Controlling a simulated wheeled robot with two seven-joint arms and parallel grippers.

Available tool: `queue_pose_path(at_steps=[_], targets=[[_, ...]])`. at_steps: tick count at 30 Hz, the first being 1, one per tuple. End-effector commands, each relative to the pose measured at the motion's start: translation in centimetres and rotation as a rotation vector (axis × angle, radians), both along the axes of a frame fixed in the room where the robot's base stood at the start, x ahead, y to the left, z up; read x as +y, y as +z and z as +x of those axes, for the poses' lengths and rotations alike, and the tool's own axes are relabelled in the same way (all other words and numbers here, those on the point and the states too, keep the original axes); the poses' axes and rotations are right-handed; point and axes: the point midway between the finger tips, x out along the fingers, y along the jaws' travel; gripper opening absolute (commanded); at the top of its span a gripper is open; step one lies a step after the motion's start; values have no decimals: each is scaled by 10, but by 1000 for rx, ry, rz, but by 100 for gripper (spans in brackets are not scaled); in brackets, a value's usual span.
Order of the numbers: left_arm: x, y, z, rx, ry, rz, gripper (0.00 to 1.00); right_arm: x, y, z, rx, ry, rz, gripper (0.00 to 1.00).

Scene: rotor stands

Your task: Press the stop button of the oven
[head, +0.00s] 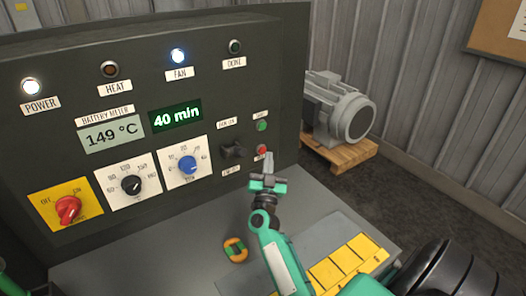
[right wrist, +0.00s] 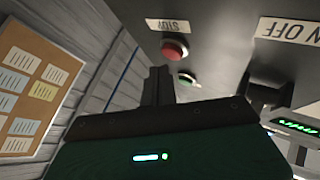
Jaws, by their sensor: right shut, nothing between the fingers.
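The oven's dark control panel (head: 215,100) fills the left and middle of the head view. The red stop button (head: 262,149) sits low at the panel's right side, below the green button (head: 262,126). My right gripper (head: 268,158) is shut and empty, its fingertips just right of and below the red button. In the right wrist view, the red button (right wrist: 174,50) lies beyond the shut fingertips (right wrist: 159,72), beside an upside-down label, with the green button (right wrist: 188,80) near it. I cannot tell whether the fingers touch the panel. My left gripper is out of view.
A black switch (head: 233,151) sticks out left of the buttons. Knobs and a red dial (head: 68,209) are further left. A motor (head: 340,112) on a wooden pallet stands on the floor to the right.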

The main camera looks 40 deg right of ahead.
Motion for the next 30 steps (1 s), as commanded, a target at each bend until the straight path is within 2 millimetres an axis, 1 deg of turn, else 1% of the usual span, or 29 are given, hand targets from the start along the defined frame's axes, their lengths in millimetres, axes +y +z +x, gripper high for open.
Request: queue_pose_path(at_steps=[4,12,16,21,30], targets=[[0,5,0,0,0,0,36,1,0,-8,2,0,1,0],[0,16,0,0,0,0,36,4,1,-35,1,0,0,0],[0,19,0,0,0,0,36,5,1,-45,2,0,1,0],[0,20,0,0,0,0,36,6,0,-50,0,0,0,0],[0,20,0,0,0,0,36,5,0,-50,0,0,0,0]])
